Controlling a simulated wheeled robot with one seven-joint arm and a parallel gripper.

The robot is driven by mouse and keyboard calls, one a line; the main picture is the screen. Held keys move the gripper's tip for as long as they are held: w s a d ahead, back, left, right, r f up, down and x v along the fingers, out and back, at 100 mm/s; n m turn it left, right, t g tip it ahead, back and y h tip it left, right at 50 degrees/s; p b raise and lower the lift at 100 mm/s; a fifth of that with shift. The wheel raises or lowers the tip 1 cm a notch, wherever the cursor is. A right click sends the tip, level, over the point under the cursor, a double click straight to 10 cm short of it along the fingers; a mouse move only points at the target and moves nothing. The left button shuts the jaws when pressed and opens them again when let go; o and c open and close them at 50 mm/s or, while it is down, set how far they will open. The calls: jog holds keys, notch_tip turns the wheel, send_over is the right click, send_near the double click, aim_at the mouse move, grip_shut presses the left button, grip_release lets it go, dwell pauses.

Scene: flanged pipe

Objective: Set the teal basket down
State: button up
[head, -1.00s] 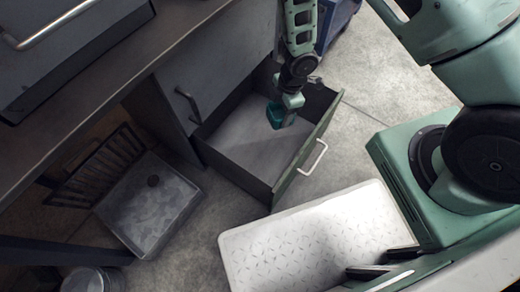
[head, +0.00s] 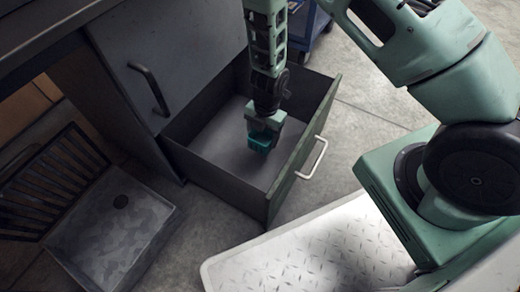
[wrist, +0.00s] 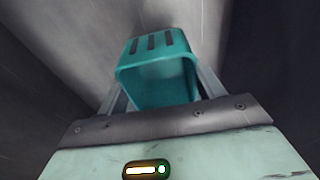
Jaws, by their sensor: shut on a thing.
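The teal basket (head: 261,142) is small, with dark slots in one wall, and hangs at the end of my arm over the open drawer. In the wrist view the basket (wrist: 157,72) sits between the two fingers, tilted, with its open mouth partly showing. My gripper (head: 266,124) is shut on it; it also shows in the wrist view (wrist: 155,95). The open drawer (head: 215,150) has a grey floor with nothing else seen in it. I cannot tell whether the basket touches the drawer floor.
The drawer's front has a pale handle (head: 313,158). A cabinet door with a dark handle (head: 149,88) stands left of the drawer. A grey floor basin (head: 110,225) and a dark slatted rack (head: 50,185) are at the left. My light tread-plate deck is in front.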

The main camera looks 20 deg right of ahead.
jog(key=shift+f+b, duration=2)
jog(key=shift+f, duration=1.05)
jog(key=shift+f, duration=0.1)
jog(key=o, duration=1.1)
jog(key=shift+c, duration=0.2)
notch_tip(320, 180, up, 12)
jog(key=d+p, duration=0.1)
jog(key=p, duration=0.8)
notch_tip(320, 180, up, 8)
jog(key=m+t, duration=0.3)
jog(key=m, duration=0.1)
send_over(263, 143)
jog(key=w+a, duration=0.3)
jog(key=w, duration=0.1)
notch_tip(263, 143, up, 12)
jog(key=s+a+m+t, duration=0.1)
jog(key=s+a+m, duration=0.2)
jog(key=m, duration=0.3)
jog(key=s+r+m+g, duration=0.1)
jog(key=s+r+m, duration=0.2)
jog(key=s, duration=0.7)
jog(key=s+r+m+g, duration=0.2)
jog(key=s+r+m, duration=0.2)
jog(key=s+r, duration=0.4)
jog(key=s, duration=0.3)
jog(key=shift+a+r+m+h, duration=0.15)
jog(key=shift+a+m+h, duration=0.15)
jog(key=shift+h, duration=0.1)
